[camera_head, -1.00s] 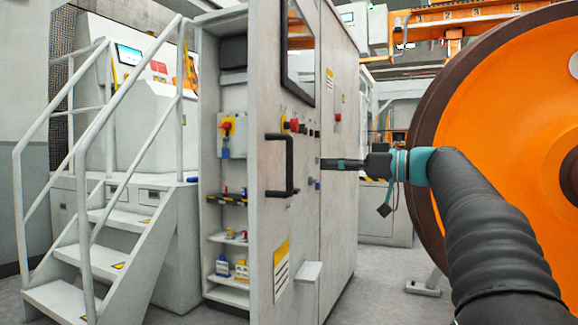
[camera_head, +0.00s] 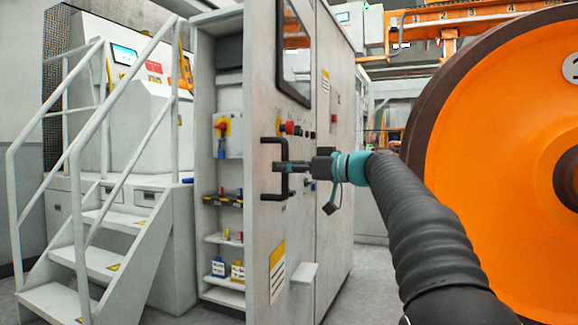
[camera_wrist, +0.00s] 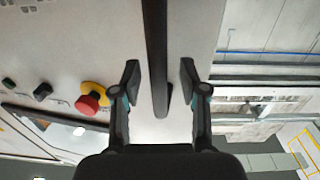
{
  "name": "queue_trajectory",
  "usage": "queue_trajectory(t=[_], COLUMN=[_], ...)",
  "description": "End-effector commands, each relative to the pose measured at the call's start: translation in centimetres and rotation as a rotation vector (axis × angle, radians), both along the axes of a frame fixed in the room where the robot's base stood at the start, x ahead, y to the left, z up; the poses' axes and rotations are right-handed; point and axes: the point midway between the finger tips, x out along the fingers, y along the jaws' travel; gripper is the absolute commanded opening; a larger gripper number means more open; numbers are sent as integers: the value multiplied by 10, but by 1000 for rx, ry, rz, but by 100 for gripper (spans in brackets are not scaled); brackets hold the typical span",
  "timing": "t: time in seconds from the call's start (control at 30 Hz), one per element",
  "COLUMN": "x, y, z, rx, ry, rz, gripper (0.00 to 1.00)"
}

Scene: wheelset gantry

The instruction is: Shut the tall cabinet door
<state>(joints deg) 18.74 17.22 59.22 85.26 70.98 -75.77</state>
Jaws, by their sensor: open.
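The tall cabinet door (camera_head: 268,232) stands open in the head view, with shelves showing to its left. Its black bar handle (camera_head: 266,168) is upright on the door face. My gripper (camera_head: 280,167) is at the handle, its fingers pointing left toward the bar. In the wrist view my gripper (camera_wrist: 160,82) is open, with one finger on each side of the black handle (camera_wrist: 156,50). Gaps show between the handle and both fingers, so it is not clasped.
A red emergency button (camera_wrist: 88,103) on a yellow base sits on the door near my gripper. White steps with railings (camera_head: 85,260) stand at the left. A large orange wheel (camera_head: 490,150) fills the right. Cabinet shelves (camera_head: 222,240) hold small items.

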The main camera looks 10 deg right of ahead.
Motion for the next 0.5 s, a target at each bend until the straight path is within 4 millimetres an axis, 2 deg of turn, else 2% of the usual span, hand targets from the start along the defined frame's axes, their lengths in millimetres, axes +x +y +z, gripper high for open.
queue_trajectory(t=[0.4, 0.43, 0.5], x=[6, 6, 5], y=[6, 6, 6], z=[-1, -1, 0], rx=[0, 0, 1], ry=[1, 1, 1], rz=[-1, -1, -1], gripper=[43, 38, 21])
